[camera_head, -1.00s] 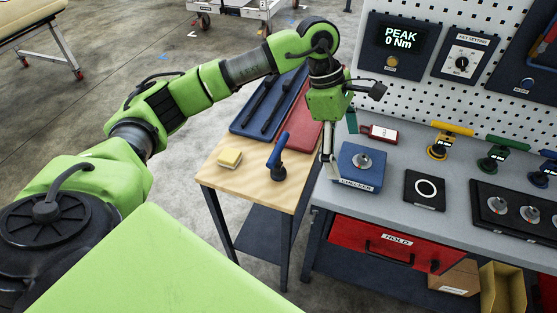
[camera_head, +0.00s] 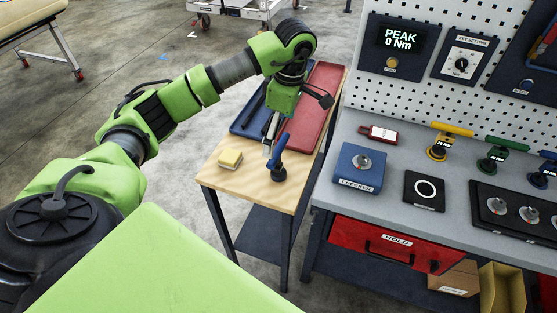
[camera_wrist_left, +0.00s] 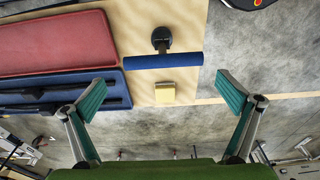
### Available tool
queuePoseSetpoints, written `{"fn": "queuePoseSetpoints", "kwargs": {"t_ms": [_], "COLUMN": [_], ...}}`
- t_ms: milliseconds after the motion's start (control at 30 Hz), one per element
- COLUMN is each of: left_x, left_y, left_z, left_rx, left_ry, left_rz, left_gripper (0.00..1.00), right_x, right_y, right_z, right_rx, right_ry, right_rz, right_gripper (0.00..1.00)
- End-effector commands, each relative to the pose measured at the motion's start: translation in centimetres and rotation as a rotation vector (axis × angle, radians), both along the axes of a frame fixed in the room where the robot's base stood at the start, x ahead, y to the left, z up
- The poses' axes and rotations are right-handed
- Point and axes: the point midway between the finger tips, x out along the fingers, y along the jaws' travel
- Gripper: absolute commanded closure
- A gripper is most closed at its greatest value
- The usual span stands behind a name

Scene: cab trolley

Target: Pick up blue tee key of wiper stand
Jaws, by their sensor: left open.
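The blue tee key (camera_head: 278,158) stands on a small wooden-topped table, its blue bar tilted up from a dark round base. In the left wrist view its blue crossbar (camera_wrist_left: 162,61) lies ahead of the fingers, near the middle, with the dark base beyond it. My left gripper (camera_head: 269,148) is just behind and left of the key in the head view, pointing down. In the wrist view its two teal-padded fingers (camera_wrist_left: 162,94) are spread wide with nothing between the tips. My right gripper is not in view.
The grey bench (camera_head: 400,205) at right holds a blue checker (camera_head: 359,168), yellow and green tee keys.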

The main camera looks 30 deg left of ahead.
Motion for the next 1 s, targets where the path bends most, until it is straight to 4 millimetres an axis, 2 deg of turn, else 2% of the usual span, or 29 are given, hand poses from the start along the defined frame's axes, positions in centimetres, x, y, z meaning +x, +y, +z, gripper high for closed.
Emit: {"fn": "queuePoseSetpoints", "kwargs": {"t_ms": [167, 333, 500, 767, 967, 1000], "left_x": [-0.2, -0.6, -0.6, -0.5, -0.5, -0.5], "left_y": [-0.1, -0.4, -0.2, -0.1, -0.1, -0.1], "left_z": [-0.9, -3.0, -5.1, -5.6, -5.5, -5.5], "left_rx": [-0.001, -0.001, -0.001, -0.001, -0.001, -0.001], "left_ry": [0.003, 0.005, 0.001, -0.001, -0.001, -0.001], "left_rz": [0.0, 0.001, 0.0, 0.0, 0.0, 0.0], "left_gripper": [0.0, 0.0, 0.0, 0.0, 0.49, 0.53], "right_x": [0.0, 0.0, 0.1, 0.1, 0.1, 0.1], "right_y": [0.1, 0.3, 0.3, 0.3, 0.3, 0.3], "right_z": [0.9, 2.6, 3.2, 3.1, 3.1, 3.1], "right_rx": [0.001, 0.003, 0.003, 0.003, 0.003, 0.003], "right_ry": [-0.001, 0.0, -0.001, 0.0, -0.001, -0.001], "right_rz": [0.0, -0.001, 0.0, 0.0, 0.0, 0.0], "right_gripper": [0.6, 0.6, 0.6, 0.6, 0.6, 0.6]}}
